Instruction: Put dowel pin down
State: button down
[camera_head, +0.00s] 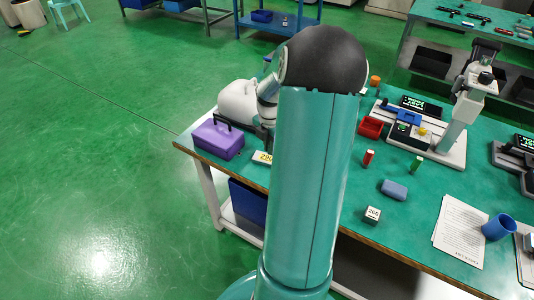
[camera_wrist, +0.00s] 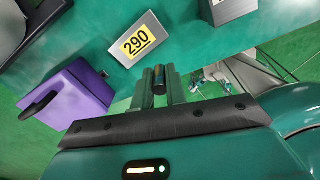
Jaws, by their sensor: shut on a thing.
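The dowel pin (camera_wrist: 159,81) shows in the wrist view as a small dark cylinder between the two green fingers. My gripper (camera_wrist: 159,86) is shut on it. A block marked 290 (camera_wrist: 137,42) lies on the green bench top just beyond the fingertips. In the head view this block (camera_head: 262,157) shows beside my arm, partly hidden by it. My arm hides the gripper's fingers and the pin there. I cannot tell whether the pin touches the bench.
A purple box with a dark handle (camera_wrist: 75,96) stands to the left of the fingers, and near the bench's left corner in the head view (camera_head: 218,139). A red bin (camera_head: 371,127), a blue block (camera_head: 394,190), a 260 block (camera_head: 373,215) and a microscope (camera_head: 470,100) stand right of my arm.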

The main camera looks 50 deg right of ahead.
aim_at(267, 160)
jog(key=f, duration=0.1)
jog(key=w+d+f, duration=0.1)
jog(key=w+f, duration=0.1)
jog(key=shift+w+d+f, duration=0.1)
jog(key=shift+d, duration=0.25)
jog(key=shift+f, duration=1.6)
jog(key=shift+f, duration=0.15)
jog(key=c, duration=1.4)
grip_release()
